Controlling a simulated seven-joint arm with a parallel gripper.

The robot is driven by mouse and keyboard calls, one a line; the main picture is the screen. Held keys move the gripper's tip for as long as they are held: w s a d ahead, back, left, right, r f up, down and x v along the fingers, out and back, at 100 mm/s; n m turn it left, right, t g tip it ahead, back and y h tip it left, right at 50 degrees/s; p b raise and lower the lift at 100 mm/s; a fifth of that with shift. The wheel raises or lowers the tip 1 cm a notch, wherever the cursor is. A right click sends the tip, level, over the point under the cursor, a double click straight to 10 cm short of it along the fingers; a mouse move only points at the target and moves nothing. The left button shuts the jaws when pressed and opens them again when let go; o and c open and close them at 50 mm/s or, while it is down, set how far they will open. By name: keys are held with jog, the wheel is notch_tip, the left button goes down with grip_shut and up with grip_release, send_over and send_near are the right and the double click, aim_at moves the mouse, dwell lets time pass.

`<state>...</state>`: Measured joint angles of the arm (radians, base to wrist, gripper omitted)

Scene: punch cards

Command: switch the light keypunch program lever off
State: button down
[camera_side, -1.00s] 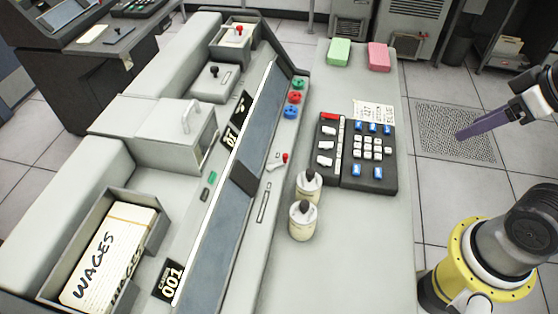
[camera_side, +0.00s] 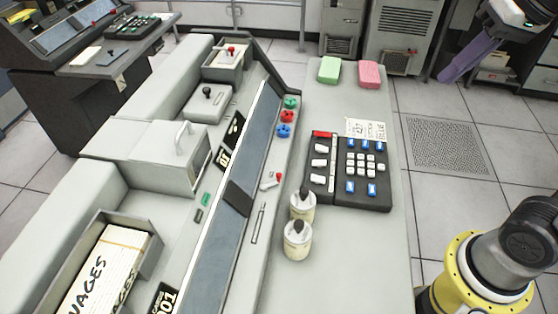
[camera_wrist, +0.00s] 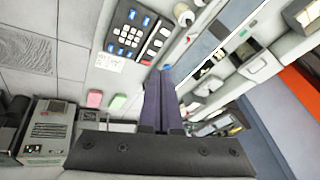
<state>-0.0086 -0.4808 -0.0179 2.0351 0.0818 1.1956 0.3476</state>
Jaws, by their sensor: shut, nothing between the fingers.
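The light keypunch (camera_side: 150,155) is the pale grey machine on the left and centre of the side view. A small lever with a red tip (camera_side: 278,176) sits on its sloping front strip, right of the dark panel. A red-knobbed lever (camera_side: 231,50) stands in a box at its far end, and a black-knobbed one (camera_side: 207,92) is nearer. I cannot tell from labels which is the program lever. My gripper (camera_side: 443,80), with long purple fingers, is shut and empty at the upper right, well away from the levers. The fingers also show in the wrist view (camera_wrist: 164,76).
A dark keypad (camera_side: 350,170) and two pale jars with black knobs (camera_side: 298,241) stand on the light desk right of the levers. Green (camera_side: 329,70) and pink (camera_side: 370,74) blocks lie at its far end. Red, green and blue buttons (camera_side: 285,130) line the strip.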

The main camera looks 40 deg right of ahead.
jog(key=w+a+f+m+g+y, duration=0.1)
jog(key=w+a+m+g, duration=0.1)
jog(key=w, duration=1)
jog(key=w+a+m+g, duration=0.1)
jog(key=w+a+g, duration=0.15)
jog(key=w, duration=0.85)
jog(key=w+a+f+g, duration=0.1)
jog(key=w+f, duration=0.2)
jog(key=f, duration=0.5)
jog(key=w+a+f+g, duration=0.1)
jog(key=w+f, duration=0.3)
jog(key=f, duration=0.5)
jog(key=w+a+f+g, duration=0.1)
jog(key=w+a+f, duration=0.1)
jog(key=f, duration=0.6)
jog(key=shift+w+f+g+y, duration=0.3)
jog(key=shift+w+f+g, duration=0.1)
jog(key=shift+w, duration=0.4)
jog(key=x, duration=1)
jog(key=shift+a+f, duration=0.1)
jog(key=shift+f, duration=0.05)
jog(key=shift+s+a, duration=0.6)
jog(key=shift+s, duration=0.3)
jog(key=shift+s+a, duration=0.45)
jog(key=shift+s, duration=0.15)
